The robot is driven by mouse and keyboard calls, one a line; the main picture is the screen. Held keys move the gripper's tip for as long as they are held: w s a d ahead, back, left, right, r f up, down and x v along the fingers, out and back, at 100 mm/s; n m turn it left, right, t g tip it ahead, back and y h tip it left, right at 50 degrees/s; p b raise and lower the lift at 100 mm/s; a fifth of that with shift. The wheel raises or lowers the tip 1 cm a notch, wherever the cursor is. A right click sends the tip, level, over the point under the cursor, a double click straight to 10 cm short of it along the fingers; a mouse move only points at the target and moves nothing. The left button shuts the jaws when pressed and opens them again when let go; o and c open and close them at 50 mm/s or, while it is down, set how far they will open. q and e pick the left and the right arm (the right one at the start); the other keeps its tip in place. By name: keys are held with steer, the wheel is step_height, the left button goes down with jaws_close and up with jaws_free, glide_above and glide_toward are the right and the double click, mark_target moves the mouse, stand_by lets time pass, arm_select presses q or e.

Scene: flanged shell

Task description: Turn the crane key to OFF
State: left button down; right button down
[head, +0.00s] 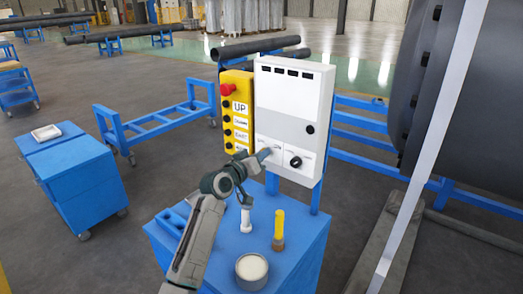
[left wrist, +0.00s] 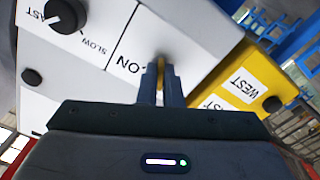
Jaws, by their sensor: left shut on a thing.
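The crane key (left wrist: 162,73) shows as a small yellow-brown piece between my left fingertips in the left wrist view. My left gripper (left wrist: 162,82) is shut on it, at the white label plate of the control box; it also shows in the head view (head: 266,153). The word ON is printed beside the fingers, upside down in the wrist view. The grey-white control box (head: 290,98) stands on a post behind the blue cart. The fingers hide most of the key, so I cannot tell its exact angle. My right gripper is not in view.
A black FAST/SLOW knob (head: 296,161) sits just right of the key. A yellow push-button box (head: 237,110) with a red stop button (head: 227,89) is at the left. Below, the blue cart (head: 305,240) carries a tin (head: 252,270) and a yellow-handled tool (head: 279,226).

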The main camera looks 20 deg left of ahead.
arm_select(q)
steer(key=shift+n+p, duration=0.85)
steer(key=shift+n, duration=0.65)
steer(key=shift+f, duration=0.1)
steer(key=c, duration=1.6)
jaws_free()
steer(key=shift+s, duration=0.1)
steer(key=b+v, duration=0.2)
steer(key=v, duration=0.8)
steer(key=shift+s+b, duration=0.3)
